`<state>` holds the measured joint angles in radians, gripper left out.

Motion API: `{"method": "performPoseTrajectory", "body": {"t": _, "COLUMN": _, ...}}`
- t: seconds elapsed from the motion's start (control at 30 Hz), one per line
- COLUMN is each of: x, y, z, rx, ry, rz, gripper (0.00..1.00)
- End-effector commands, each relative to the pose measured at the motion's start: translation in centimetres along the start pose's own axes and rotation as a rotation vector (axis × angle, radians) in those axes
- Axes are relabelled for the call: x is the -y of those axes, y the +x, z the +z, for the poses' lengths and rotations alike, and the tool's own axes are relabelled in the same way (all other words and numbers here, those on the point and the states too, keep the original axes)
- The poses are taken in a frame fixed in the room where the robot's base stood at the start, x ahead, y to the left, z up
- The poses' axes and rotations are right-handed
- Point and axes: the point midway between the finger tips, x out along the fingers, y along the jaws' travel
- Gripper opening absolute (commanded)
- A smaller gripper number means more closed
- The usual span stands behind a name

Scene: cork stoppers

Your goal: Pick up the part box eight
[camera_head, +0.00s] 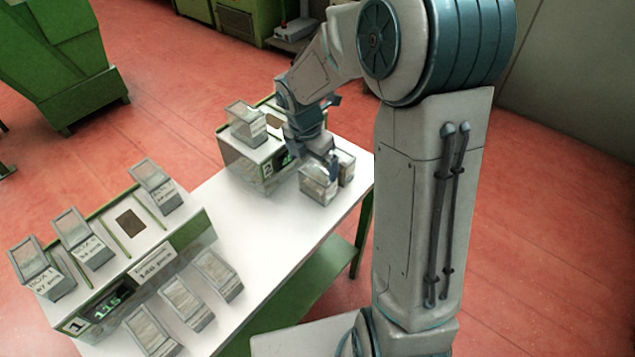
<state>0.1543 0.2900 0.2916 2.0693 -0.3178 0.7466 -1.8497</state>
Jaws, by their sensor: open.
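Small clear-lidded part boxes stand on the table and on two counting stations; I cannot read which one is number eight. One box (317,187) stands on the white table (262,240) right under my gripper (327,166). Another box (347,167) stands close behind it to the right, partly hidden by the gripper. My gripper is open and points down at the nearer box; I cannot tell whether its fingers touch it.
The right station (240,158), marked 2, carries a box (246,124). The left station (185,236), marked 1, carries three boxes, with three more boxes (186,303) in front. The table's middle is clear. Green machinery (60,50) stands behind.

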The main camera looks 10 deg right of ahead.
Motion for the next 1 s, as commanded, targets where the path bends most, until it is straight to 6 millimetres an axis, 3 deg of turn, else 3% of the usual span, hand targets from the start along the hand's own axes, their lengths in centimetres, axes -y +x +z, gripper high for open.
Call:
{"method": "performPoseTrajectory", "body": {"t": 0.13, "x": 0.0, "y": 2.8, "z": -0.1, "rx": -0.002, "ry": -0.001, "rz": -0.002, "gripper": 1.0}}
{"method": "performPoseTrajectory", "body": {"t": 0.43, "x": 0.1, "y": 5.3, "z": 0.1, "rx": -0.002, "ry": 0.001, "rz": -0.001, "gripper": 1.0}}
{"method": "performPoseTrajectory", "body": {"t": 0.7, "x": 0.3, "y": 9.0, "z": 0.4, "rx": -0.001, "ry": 0.001, "rz": 0.0, "gripper": 1.0}}
{"method": "performPoseTrajectory", "body": {"t": 1.0, "x": 0.3, "y": 9.6, "z": 0.5, "rx": 0.0, "ry": 0.002, "rz": 0.001, "gripper": 1.0}}
